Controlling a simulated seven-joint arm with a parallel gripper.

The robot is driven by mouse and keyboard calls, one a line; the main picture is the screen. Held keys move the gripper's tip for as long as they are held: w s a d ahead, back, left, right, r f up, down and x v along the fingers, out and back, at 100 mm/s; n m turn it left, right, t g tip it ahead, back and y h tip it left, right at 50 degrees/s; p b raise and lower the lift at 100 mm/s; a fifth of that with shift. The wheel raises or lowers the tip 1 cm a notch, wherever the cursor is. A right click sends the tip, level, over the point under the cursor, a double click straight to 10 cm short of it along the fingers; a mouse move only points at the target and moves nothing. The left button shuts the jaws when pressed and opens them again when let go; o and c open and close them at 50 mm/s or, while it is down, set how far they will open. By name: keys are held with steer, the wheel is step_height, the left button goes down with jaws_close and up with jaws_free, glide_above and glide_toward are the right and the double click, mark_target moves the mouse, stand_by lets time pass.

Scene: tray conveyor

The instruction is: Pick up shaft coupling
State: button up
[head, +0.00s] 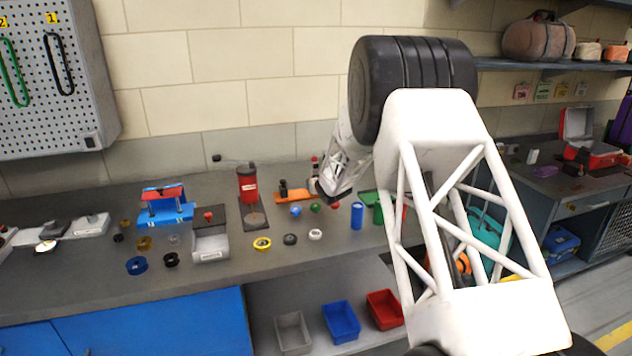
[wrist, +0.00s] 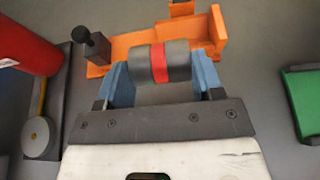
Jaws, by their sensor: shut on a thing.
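The shaft coupling (wrist: 178,62) is a grey cylinder with a red band around its middle, seen in the wrist view. My gripper (wrist: 160,72) is shut on it, with one blue-grey finger at each end of the cylinder. An orange fixture (wrist: 125,48) with a dark knobbed post lies just beyond the coupling. I cannot tell whether the coupling touches it. In the head view my gripper (head: 318,187) is small at the right end of the orange fixture (head: 290,196), and the coupling is not clearly made out there.
A red cylinder (wrist: 28,52) on a dark stand is left of my gripper, and a green block (wrist: 302,100) is to the right. Colored balls, rings and a blue cylinder (head: 357,215) stand in front on the grey bench. Grey, blue and red bins (head: 385,309) sit below.

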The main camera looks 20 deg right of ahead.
steer(key=s+a, duration=0.1)
steer(key=s, duration=0.8)
steer(key=shift+a+r, duration=0.2)
steer(key=shift+r, duration=0.2)
steer(key=shift+s, duration=0.1)
